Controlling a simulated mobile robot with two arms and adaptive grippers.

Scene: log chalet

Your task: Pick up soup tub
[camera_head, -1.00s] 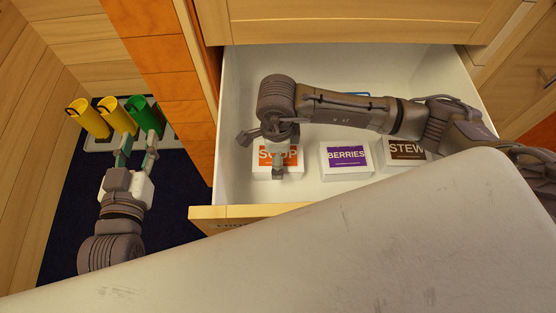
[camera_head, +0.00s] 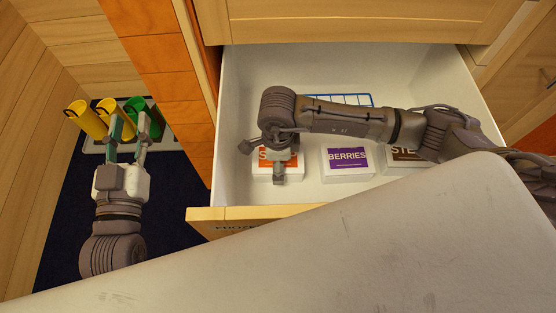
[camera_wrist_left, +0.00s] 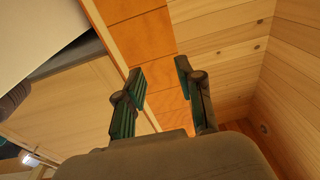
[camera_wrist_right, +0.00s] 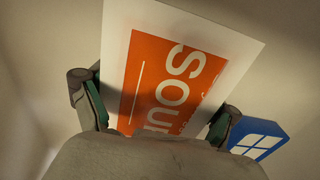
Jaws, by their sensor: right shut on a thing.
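The soup tub, a white box with an orange label, sits at the left in the open drawer (camera_head: 208,213) in the head view (camera_head: 264,173). In the right wrist view its label fills the middle (camera_wrist_right: 165,70). My right gripper (camera_wrist_right: 155,103) has one finger on each side of the tub and is shut on it; in the head view it covers part of the label. My left gripper (camera_head: 129,124) is open and empty outside the drawer, in front of the yellow and green containers; its fingers also show apart in the left wrist view (camera_wrist_left: 160,74).
A purple-labelled berries tub (camera_head: 347,160) stands right of the soup tub. A stew tub (camera_head: 401,157) stands beyond it, partly hidden by my arm. A blue-rimmed grid (camera_head: 350,100) lies behind. Yellow (camera_head: 87,120) and green (camera_head: 143,117) containers stand at left.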

